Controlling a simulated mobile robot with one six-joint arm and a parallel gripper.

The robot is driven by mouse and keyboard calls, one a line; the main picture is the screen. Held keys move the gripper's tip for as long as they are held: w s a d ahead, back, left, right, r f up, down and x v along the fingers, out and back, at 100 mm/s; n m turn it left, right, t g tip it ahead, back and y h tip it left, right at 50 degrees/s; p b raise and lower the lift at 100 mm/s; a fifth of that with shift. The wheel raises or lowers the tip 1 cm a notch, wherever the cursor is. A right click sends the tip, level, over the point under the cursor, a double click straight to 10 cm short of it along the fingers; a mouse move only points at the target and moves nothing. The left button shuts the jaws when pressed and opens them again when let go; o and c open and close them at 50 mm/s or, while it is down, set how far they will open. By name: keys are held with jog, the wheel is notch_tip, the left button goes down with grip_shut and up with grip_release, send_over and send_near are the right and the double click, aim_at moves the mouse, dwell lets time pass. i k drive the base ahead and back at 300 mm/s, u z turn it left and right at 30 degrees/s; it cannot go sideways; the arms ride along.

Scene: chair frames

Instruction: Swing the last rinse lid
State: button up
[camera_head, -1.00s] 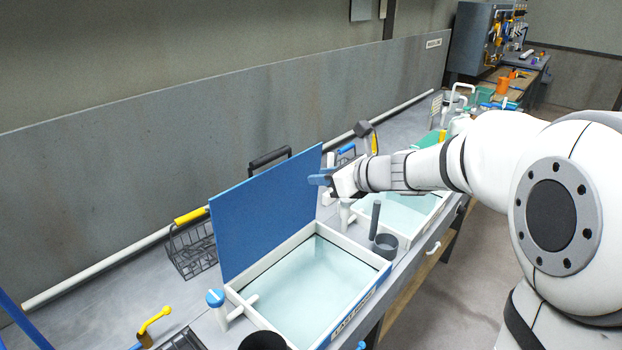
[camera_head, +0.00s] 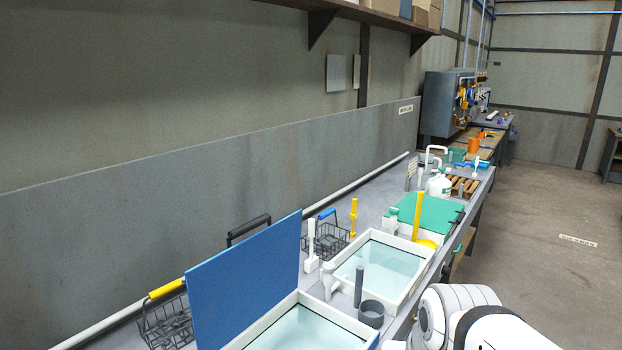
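A blue lid (camera_head: 245,280) stands raised, nearly upright, along the left side of the near basin (camera_head: 342,316), which holds clear liquid and is cut off by the bottom edge. Farther along the bench is a second white basin (camera_head: 411,288) with pale liquid and no lid over it. A green panel (camera_head: 428,216) lies beyond that basin at its far end; I cannot tell if it is a lid. My arm shows only as white links in the bottom right corner. My gripper is out of the frame.
A dark cup (camera_head: 371,314) and a grey post (camera_head: 359,286) stand between the basins. A yellow post (camera_head: 417,215) rises by the green panel. Wire baskets (camera_head: 166,322) line the wall side. The floor right of the bench is open.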

aim_at(228, 292)
jog(key=u, duration=1.5)
jog(key=k, duration=0.85)
jog(key=z, duration=0.85)
jog(key=i, duration=1)
jog(key=z, duration=0.05)
